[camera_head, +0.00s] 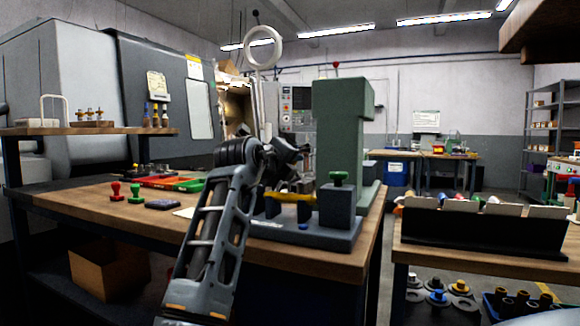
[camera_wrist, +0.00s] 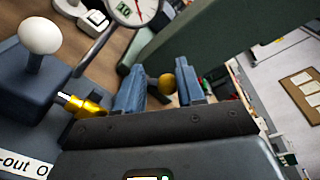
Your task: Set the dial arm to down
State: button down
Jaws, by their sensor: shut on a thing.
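My gripper (camera_head: 288,156) is over the grey run-out fixture (camera_head: 300,232) at the bench's right end. In the wrist view its two blue-grey fingers (camera_wrist: 158,86) are on either side of a small round yellow knob (camera_wrist: 167,84), and the gripper is shut on it. The dial gauge (camera_wrist: 136,8), with a white face and red needle, is at the top of the wrist view. A grey bar (camera_wrist: 92,52) runs from it down to the left. What links the knob to the dial is hidden behind the fingers.
A tall green column (camera_head: 342,130) stands close behind my gripper. A block with a white ball (camera_wrist: 40,36) is left in the wrist view.

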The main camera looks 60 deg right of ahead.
jog(key=shift+s+d+f, duration=0.2)
jog(key=shift+s+f, duration=0.1)
jog(key=shift+f, duration=0.05)
jog(key=c, duration=1.1)
grip_release()
jog(key=o, duration=0.3)
jog(key=shift+r, duration=0.1)
jog(key=shift+o, duration=0.6)
jog(key=shift+w+a, duration=0.1)
jog(key=shift+w, duration=0.05)
jog(key=shift+r, duration=0.1)
jog(key=a+r, duration=0.1)
jog(key=a, duration=0.6)
jog(key=shift+s+a, duration=0.2)
jog(key=shift+a, duration=0.15)
